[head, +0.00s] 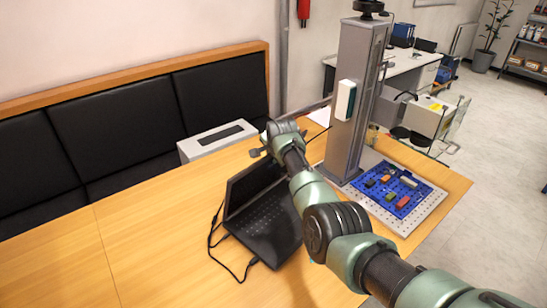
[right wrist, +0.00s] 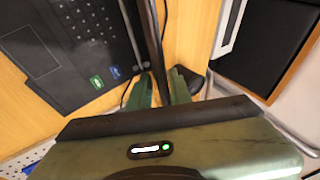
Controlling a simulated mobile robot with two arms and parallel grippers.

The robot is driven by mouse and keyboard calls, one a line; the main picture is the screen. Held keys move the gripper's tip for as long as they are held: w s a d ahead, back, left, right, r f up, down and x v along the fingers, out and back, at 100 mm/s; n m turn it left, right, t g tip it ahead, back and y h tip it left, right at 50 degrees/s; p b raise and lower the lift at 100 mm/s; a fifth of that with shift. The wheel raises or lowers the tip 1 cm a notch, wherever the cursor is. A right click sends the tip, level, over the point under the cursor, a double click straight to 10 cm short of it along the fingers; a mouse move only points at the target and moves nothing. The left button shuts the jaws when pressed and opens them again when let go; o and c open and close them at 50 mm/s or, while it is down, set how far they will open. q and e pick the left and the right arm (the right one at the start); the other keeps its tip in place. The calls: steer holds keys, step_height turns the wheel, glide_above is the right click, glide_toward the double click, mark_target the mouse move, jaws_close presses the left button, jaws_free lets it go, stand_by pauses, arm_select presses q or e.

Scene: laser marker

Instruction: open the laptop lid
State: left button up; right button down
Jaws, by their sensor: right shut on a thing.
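The black laptop (head: 268,228) sits on the wooden table, with its keyboard uncovered. Its dark lid (head: 250,187) stands raised at a steep angle above the back of the base. My right arm reaches across the laptop's right side, and my right gripper (head: 262,148) is at the lid's upper right. In the right wrist view, the lid (right wrist: 152,35) shows edge-on as a thin dark strip running down between the two green fingers (right wrist: 163,88), which are shut on it. The keyboard (right wrist: 88,22) lies to its left. The arm hides part of the laptop's right side. My left gripper is out of view.
Black cables (head: 213,240) lie left of the laptop. A white box (head: 217,141) stands behind it by the black bench (head: 220,95). A grey column machine (head: 352,105) and a blue tray of small parts (head: 393,189) are at the right. The table's left is clear.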

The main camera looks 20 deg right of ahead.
steer(key=shift+w+a+r, duration=0.15)
steer(key=shift+a+r, duration=0.1)
stand_by(0.7)
steer(key=c, duration=1.6)
jaws_free()
steer(key=shift+f, duration=0.15)
steer(key=shift+v, duration=3.95)
